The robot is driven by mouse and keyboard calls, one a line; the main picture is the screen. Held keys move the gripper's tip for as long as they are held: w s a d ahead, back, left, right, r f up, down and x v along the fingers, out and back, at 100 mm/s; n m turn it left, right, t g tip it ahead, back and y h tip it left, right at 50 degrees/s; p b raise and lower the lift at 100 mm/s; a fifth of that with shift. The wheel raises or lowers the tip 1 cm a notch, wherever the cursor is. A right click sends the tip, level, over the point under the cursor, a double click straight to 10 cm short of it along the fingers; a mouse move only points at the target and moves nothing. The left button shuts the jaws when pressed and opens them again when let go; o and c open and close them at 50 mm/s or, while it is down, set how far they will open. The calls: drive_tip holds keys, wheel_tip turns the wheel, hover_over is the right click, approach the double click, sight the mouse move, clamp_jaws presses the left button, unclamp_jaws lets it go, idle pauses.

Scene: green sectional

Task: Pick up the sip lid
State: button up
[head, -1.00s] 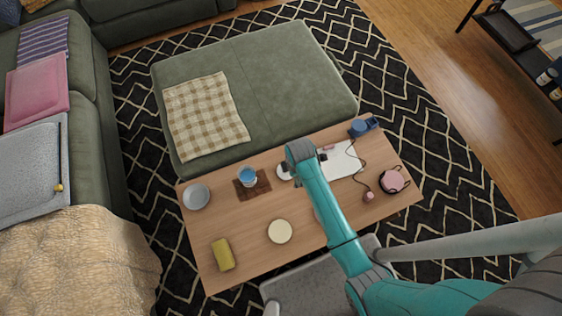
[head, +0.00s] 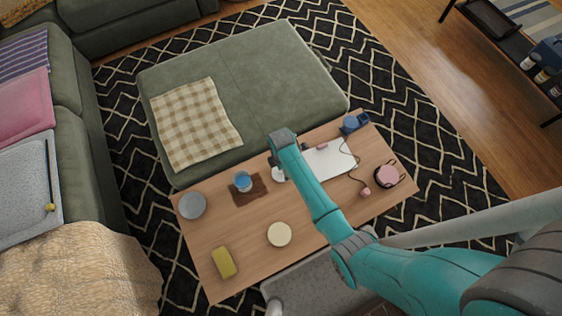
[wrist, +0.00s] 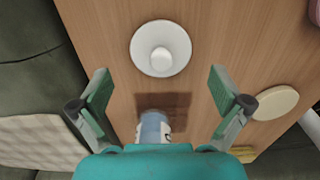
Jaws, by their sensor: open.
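My gripper (wrist: 160,74) is open and empty, fingers wide apart. In the head view my gripper (head: 276,160) is mostly hidden behind my arm, over the table's far side. A cup with a blue top (head: 243,180) stands on a brown mat. In the wrist view the cup (wrist: 154,124) is low between the fingers, partly hidden by my gripper's body. A white round piece with a raised middle (wrist: 160,48) lies beyond the fingertips; it also shows beside my arm (head: 278,175). I cannot tell whether the sip lid is this piece or the cup's blue top.
The wooden table (head: 215,235) also holds a grey bowl (head: 192,205), a cream disc (head: 279,234), a yellow block (head: 223,262), a white board (head: 330,161), a pink round item (head: 388,175) and a cable. A green ottoman (head: 270,80) stands behind.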

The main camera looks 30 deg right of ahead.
sight(281, 172)
drive_tip(key=shift+f, duration=1.95)
drive_tip(key=c, duration=1.1)
drive_tip(key=shift+s, duration=0.1)
drive_tip(key=shift+c, duration=0.7)
drive_tip(key=shift+s, duration=0.1)
